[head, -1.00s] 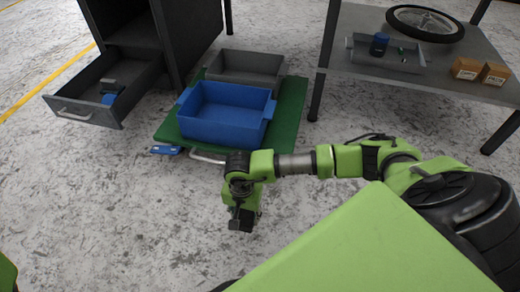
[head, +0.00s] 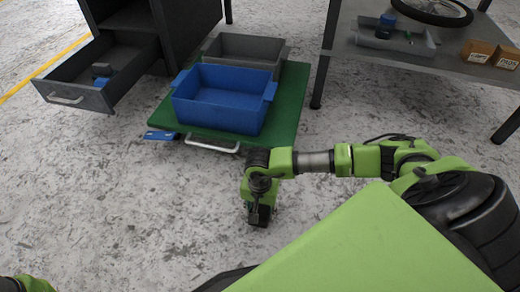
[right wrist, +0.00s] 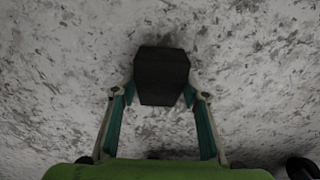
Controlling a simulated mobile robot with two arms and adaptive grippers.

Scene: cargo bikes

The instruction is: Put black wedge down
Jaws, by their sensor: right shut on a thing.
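The black wedge (right wrist: 161,76) is a dark block between the two fingers of my right gripper (right wrist: 161,92) in the right wrist view. The fingers touch it on both sides. In the head view my right gripper (head: 259,215) points down over the bare floor, in front of the green cart; the wedge is hard to make out there against the dark gripper. Only speckled floor shows around the wedge, and I cannot tell how high it is held. At the lower left corner of the head view a green piece of my left arm shows, but not its gripper.
A green cart (head: 285,110) carries a blue bin (head: 218,112) and a grey bin (head: 245,47). Left is a cabinet with an open drawer (head: 85,97). Right is a table (head: 440,60) with a grey tray, a wheel and cardboard boxes (head: 478,51). Floor around the gripper is clear.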

